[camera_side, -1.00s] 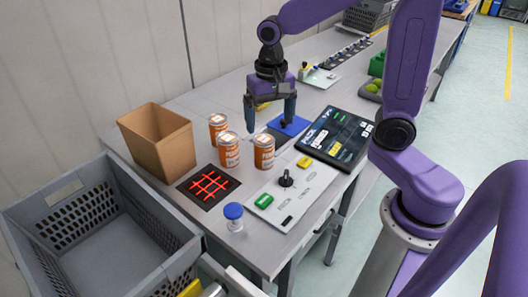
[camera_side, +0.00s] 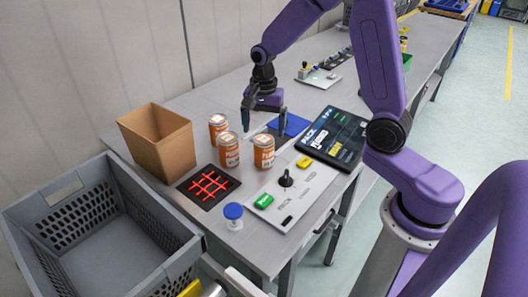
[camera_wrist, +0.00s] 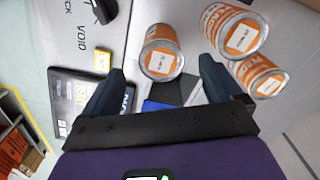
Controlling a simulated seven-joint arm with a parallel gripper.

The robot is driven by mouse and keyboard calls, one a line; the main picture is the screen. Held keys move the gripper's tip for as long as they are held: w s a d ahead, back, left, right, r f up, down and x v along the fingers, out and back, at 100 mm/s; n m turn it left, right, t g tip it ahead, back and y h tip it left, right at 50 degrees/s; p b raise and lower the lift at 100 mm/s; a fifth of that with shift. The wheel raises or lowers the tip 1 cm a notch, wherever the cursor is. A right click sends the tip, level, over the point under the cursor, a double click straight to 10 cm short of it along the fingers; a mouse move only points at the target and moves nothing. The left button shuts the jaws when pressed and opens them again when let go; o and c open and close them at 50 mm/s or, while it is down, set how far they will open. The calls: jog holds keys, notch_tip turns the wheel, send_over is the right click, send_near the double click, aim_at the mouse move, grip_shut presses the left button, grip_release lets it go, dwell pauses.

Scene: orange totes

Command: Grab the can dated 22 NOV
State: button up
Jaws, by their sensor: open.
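In the wrist view the right can (camera_wrist: 162,52) appears between and beyond my fingertips. The front left can (camera_wrist: 232,30) and back can (camera_wrist: 258,77) are to the right. Each top has a printed date label, too small to read surely. My gripper (camera_side: 264,126) is open and empty, behind the right can and above the bench; its fingertips also show in the wrist view (camera_wrist: 161,68).
A cardboard box (camera_side: 158,145) is left of the cans. A black mat with red grid (camera_side: 208,186) and a button panel (camera_side: 282,203) lie in front. A tablet (camera_side: 333,138) is right, a blue-capped jar (camera_side: 233,213) at the front edge. A grey tote (camera_side: 180,262) stands lower left.

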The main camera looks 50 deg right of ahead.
aim_at(264, 140)
notch_tip(264, 140, down, 5)
jog(key=shift+r, duration=0.1)
jog(key=f, duration=0.3)
jog(key=shift+w+d+f, duration=0.15)
jog(key=shift+d+f, duration=0.15)
jog(key=shift+f, duration=0.8)
jog(key=c, duration=1.4)
jog(key=shift+o, duration=0.2)
jog(key=shift+r, duration=0.1)
